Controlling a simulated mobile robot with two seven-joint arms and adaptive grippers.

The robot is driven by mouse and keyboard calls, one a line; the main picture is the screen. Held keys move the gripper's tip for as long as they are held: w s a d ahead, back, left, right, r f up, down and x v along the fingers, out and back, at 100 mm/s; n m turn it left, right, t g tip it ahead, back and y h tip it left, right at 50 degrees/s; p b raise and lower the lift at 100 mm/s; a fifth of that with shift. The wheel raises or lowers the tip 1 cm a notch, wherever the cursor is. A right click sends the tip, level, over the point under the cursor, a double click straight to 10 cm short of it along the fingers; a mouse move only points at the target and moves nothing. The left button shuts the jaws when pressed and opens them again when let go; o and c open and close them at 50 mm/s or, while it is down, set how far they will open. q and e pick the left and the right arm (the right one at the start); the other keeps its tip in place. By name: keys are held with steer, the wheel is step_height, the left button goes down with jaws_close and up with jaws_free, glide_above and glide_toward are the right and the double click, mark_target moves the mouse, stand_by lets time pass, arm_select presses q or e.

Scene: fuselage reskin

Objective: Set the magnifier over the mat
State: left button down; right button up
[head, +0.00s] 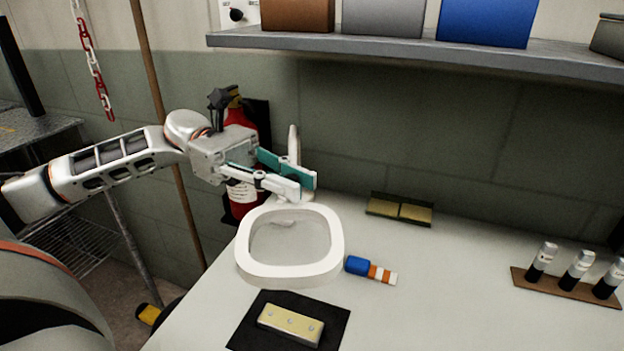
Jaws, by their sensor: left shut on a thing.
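The magnifier (254,271) is a white ring-shaped head with a clear lens, joined to a white arm that stands at the back left of the white table. My left gripper (305,185) is shut on the magnifier, at its arm just behind the head. The black mat (251,328) lies at the front of the table with a yellowish block (290,325) with several holes on it. The magnifier head is held above the table, behind the mat in the picture; the exact height is hard to tell. My right gripper is not in view.
A blue, orange and white marker-like item (358,265) lies right of the magnifier. Dark vials (577,270) stand in a wooden rack at right. A shelf (420,54) overhangs the back. The table's middle is clear.

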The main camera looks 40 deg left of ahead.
arm_select(q)
steer(key=shift+s+a+r, duration=0.1)
steer(key=shift+s+a, duration=0.05)
steer(key=shift+a, duration=0.1)
steer(key=c, duration=2)
jaws_free()
steer(key=shift+o, duration=0.2)
steer(key=a, duration=1.2)
